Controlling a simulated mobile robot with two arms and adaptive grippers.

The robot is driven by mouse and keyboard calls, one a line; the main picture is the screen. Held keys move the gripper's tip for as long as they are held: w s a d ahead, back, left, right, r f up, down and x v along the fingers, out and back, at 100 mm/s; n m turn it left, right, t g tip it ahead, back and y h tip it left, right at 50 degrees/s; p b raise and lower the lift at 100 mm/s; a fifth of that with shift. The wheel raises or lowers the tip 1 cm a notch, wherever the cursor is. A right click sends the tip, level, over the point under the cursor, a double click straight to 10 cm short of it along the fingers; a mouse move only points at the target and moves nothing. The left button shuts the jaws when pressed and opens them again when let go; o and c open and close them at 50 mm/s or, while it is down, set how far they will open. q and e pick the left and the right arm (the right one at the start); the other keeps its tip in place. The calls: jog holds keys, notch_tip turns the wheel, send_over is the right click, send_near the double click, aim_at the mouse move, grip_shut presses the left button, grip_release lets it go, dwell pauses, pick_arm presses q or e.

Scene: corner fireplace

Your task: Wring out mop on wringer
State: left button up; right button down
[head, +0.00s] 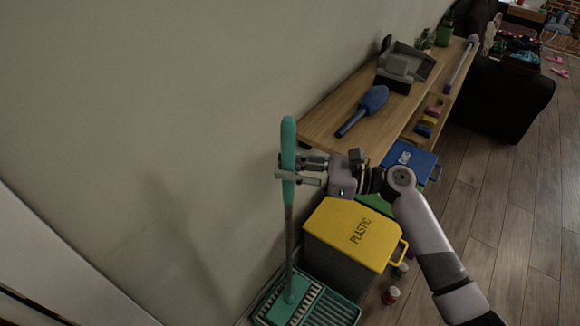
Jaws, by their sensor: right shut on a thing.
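The mop has a teal handle grip (288,138) and a grey shaft, and it stands nearly upright near the wall. Its teal lower end (291,292) is over the teal wringer (330,307), a ribbed, slotted tray at the bottom of the view. I cannot tell how firmly the mop presses on the wringer, and the mop's strands are not clearly visible. My right gripper (290,170) is shut on the teal handle, just below its middle. My left gripper is not in view.
A yellow-lidded bin (354,233) marked PLASTIC stands right of the mop, with a blue-lidded bin (411,159) behind. A wooden shelf (335,108) along the wall holds a blue duster (368,107) and a dustpan (405,65). Small jars (392,294) stand on the floor. Open floor lies right.

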jog(key=shift+f+b, duration=0.8)
jog(key=shift+f, duration=0.65)
jog(key=shift+r+p, duration=1.8)
jog(key=shift+p, duration=0.1)
